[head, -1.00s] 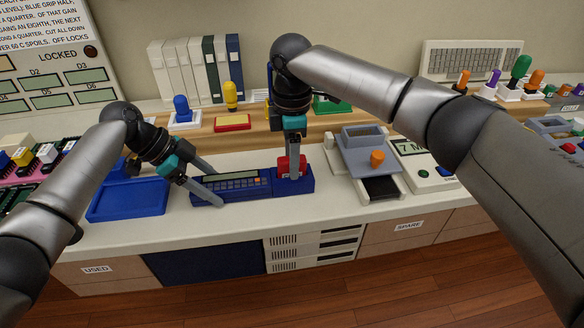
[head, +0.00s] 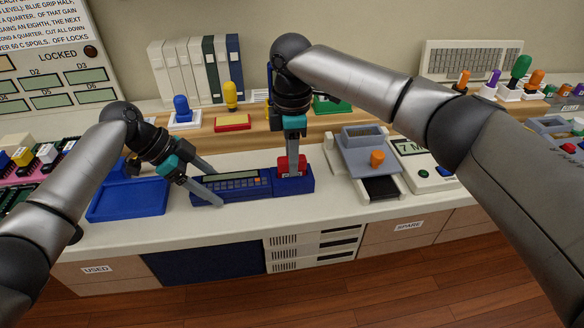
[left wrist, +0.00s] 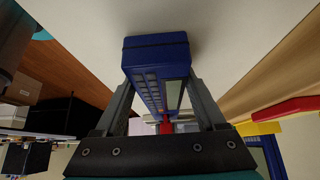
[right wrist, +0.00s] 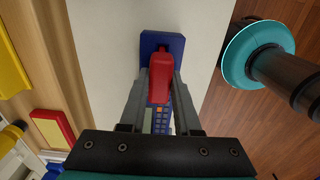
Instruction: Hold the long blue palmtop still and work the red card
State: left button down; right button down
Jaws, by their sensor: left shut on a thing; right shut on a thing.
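The long blue palmtop (head: 232,190) lies on the pale worktop, its keys and narrow screen facing up. My left gripper (head: 217,189) is shut across its left part, one finger on each long side, as the left wrist view also shows on the palmtop (left wrist: 157,70). The red card (head: 292,163) stands up at the palmtop's right end. My right gripper (head: 291,172) is shut on it from above. In the right wrist view the red card (right wrist: 160,75) sits between the fingers, over the blue end. How deep its lower edge sits is hidden.
A blue tray (head: 125,208) is left of the palmtop. A grey device with an orange knob (head: 377,158) stands to the right. A wooden shelf behind bears a red and yellow pad (head: 233,122). The worktop's front edge is close in front of the palmtop.

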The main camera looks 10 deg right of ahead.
jog(key=shift+r, duration=0.7)
jog(key=shift+r, duration=0.2)
jog(key=shift+r, duration=2.95)
pick_arm(q)
grip_release()
jog(key=shift+v, duration=3.75)
